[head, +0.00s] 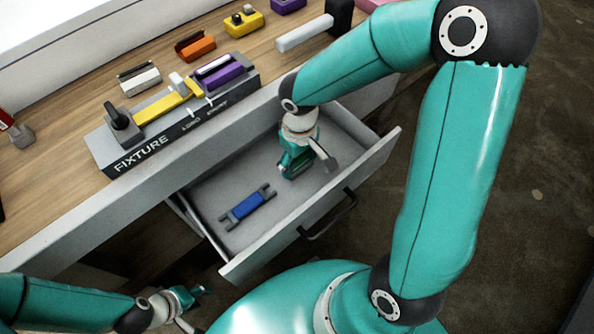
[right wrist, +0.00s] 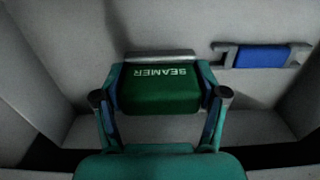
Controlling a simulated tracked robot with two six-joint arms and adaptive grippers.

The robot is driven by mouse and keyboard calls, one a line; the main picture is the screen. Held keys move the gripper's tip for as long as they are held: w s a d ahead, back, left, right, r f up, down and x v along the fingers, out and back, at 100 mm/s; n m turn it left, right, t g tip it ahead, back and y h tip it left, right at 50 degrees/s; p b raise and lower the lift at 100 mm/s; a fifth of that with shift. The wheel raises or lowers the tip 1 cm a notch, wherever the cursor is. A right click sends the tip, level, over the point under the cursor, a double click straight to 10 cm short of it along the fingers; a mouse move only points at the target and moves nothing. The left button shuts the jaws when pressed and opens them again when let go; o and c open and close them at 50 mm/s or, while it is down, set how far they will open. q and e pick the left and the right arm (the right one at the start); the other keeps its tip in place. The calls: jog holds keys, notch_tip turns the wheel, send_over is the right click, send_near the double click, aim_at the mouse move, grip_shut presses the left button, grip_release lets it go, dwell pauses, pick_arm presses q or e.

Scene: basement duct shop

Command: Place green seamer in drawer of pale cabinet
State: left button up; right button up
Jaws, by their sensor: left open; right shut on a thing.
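The drawer (head: 318,212) of the pale cabinet (head: 62,238) stands pulled open below the worktop. My right gripper (head: 298,160) is down inside the drawer, toward its right end, shut on the green seamer (right wrist: 160,92). In the right wrist view the seamer lies between the two fingers (right wrist: 160,104), its "SEAMER" lettering upside down. In the head view my gripper mostly hides the seamer, and I cannot tell whether it touches the drawer floor. My left gripper (head: 190,304) is open and empty at the lower left, outside the drawer.
A blue tool with grey ends (head: 247,206) lies on the drawer floor left of my right gripper. The worktop (head: 60,195) holds a grey fixture (head: 150,155) with yellow and purple parts. Orange, yellow and white-and-dark items stand behind it.

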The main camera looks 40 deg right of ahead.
aim_at(299, 170)
jog(key=shift+f+b, duration=0.6)
jog(key=shift+f, duration=1.6)
jog(key=shift+f, duration=0.15)
jog(key=o, duration=1.1)
jog(key=shift+r, duration=0.55)
notch_tip(299, 170, up, 11)
jog(key=p, duration=0.3)
jog(key=shift+r, duration=0.15)
